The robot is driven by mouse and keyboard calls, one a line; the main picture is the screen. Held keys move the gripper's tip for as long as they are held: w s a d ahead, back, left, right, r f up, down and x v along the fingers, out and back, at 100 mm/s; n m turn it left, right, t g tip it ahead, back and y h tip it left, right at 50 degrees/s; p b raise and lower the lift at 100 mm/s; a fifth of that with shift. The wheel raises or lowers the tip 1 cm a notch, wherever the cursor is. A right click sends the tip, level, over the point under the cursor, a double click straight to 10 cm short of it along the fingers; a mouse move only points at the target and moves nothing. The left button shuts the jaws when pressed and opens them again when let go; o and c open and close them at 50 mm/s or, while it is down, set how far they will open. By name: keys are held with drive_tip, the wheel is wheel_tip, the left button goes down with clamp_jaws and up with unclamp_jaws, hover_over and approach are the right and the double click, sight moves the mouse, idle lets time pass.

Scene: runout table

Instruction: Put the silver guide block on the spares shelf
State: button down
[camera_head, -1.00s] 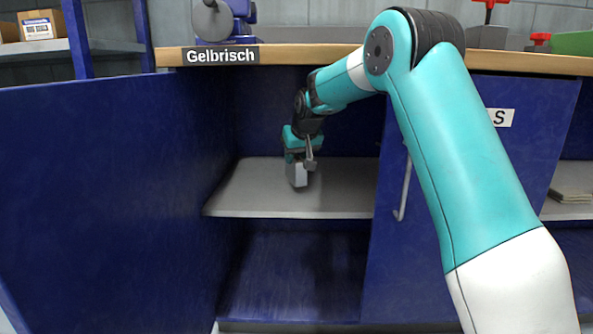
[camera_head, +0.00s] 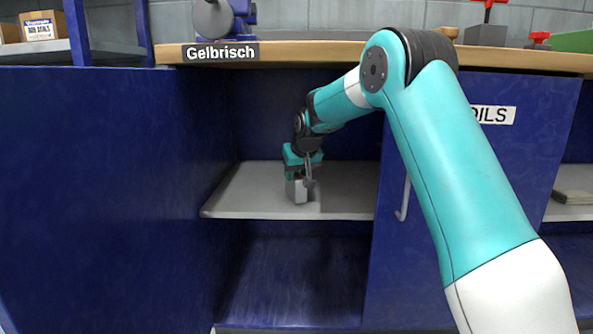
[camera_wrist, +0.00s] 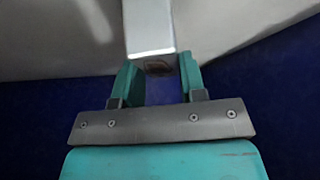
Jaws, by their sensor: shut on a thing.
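The silver guide block (camera_head: 298,190) is a small grey metal block, upright or nearly so, inside the open cabinet. My gripper (camera_head: 304,178) is shut on it, pointing down at the grey shelf (camera_head: 345,190). The block's lower end is at or just above the shelf surface; I cannot tell whether it touches. In the wrist view the block (camera_wrist: 149,25) sits between the teal fingers of my gripper (camera_wrist: 160,82), with the pale shelf (camera_wrist: 225,25) behind it. Part of the block is hidden by the fingers.
An open blue door (camera_head: 100,190) stands left of the compartment. A closed blue door (camera_head: 385,260) with a handle is on the right. The shelf around the block is clear.

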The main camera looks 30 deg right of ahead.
drive_tip(key=c, duration=0.7)
unclamp_jaws()
drive_tip(key=shift+r, duration=0.5)
drive_tip(key=d+p+v, duration=0.1)
drive_tip(key=p+v, duration=0.3)
drive_tip(key=v, duration=0.4)
drive_tip(key=s+a+n+g+y, duration=0.1)
drive_tip(key=s+a+n+y, duration=0.1)
drive_tip(key=s+a, duration=0.55)
drive_tip(key=s+a+n+g+y, duration=0.15)
drive_tip(key=s+a, duration=0.35)
drive_tip(key=a, duration=0.5)
drive_tip(key=s+a+f+n+g, duration=0.1)
drive_tip(key=s+a+n, duration=0.1)
drive_tip(key=s, duration=0.6)
drive_tip(key=s+a+f+n+g+y, duration=0.1)
drive_tip(key=s+a+n, duration=0.1)
drive_tip(key=s+a, duration=0.3)
drive_tip(key=s+a+f+n+g+y, duration=0.1)
drive_tip(key=s+a, duration=0.3)
drive_tip(key=s, duration=0.9)
drive_tip(key=shift+f+n+g, duration=0.15)
drive_tip(key=shift+n+g, duration=0.3)
